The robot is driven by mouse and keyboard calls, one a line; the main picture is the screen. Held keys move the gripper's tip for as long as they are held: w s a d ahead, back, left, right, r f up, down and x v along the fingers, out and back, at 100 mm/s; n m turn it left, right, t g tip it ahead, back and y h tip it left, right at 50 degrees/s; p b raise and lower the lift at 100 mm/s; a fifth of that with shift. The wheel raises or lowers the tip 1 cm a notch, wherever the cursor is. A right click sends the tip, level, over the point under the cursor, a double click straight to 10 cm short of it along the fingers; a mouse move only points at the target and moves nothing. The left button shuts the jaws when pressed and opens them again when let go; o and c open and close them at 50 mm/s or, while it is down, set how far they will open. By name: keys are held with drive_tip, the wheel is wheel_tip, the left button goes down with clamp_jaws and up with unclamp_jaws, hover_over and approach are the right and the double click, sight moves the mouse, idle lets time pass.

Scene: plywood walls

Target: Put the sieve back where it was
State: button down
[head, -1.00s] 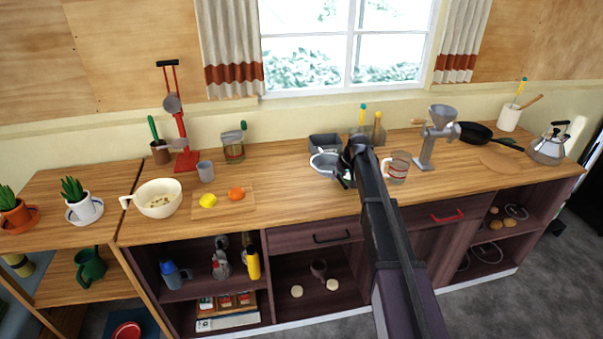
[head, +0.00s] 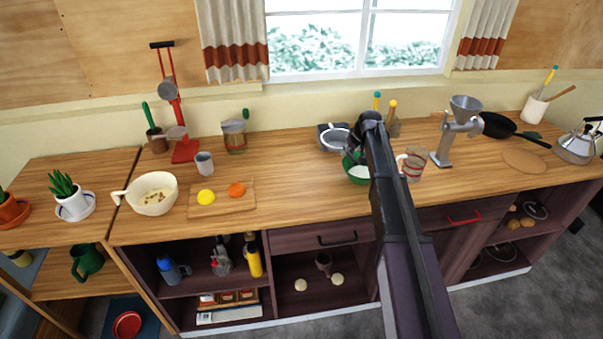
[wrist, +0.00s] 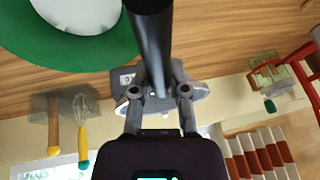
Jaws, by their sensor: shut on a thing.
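A green bowl (head: 354,174) with white contents stands below my gripper, partly hidden by my arm. It also shows in the wrist view (wrist: 60,53).
A utensil holder (head: 394,129), a patterned glass mug (head: 413,166) and a metal grinder (head: 454,135) stand to the right. A board (head: 221,199) with yellow and orange fruit is at left; worktop between is clear.

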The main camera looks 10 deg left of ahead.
idle(0.4)
drive_tip(key=s+a+f+b, duration=0.2)
drive_tip(key=s+a, duration=0.1)
drive_tip(key=s, duration=0.7)
drive_tip(key=s+a+f+m+b, duration=0.1)
drive_tip(key=s+a+f+b, duration=0.2)
drive_tip(key=s, duration=0.7)
drive_tip(key=shift+a+f+h, duration=0.15)
drive_tip(key=shift+f+h, duration=0.05)
drive_tip(key=shift+h, duration=0.1)
drive_tip(key=shift+s, duration=0.1)
drive_tip(key=w+a, duration=0.2)
drive_tip(key=w, duration=0.2)
drive_tip(key=w+a+f+b, duration=0.1)
drive_tip(key=w+a, duration=0.2)
drive_tip(key=w, duration=0.1)
drive_tip(key=w+a+b, duration=0.1)
drive_tip(key=w+a, duration=0.1)
drive_tip(key=w, duration=0.2)
drive_tip(key=shift+w+a+f, duration=0.2)
drive_tip(key=shift+w+a, duration=0.05)
drive_tip(key=shift+w, duration=0.05)
drive_tip(key=shift+w, duration=0.1)
drive_tip(key=shift+w+a, duration=0.2)
drive_tip(key=shift+w+a+f+b, duration=0.15)
drive_tip(key=shift+w+f+b, duration=0.15)
drive_tip(key=shift+f+b, duration=1.45)
drive_tip(key=shift+f, duration=0.1)
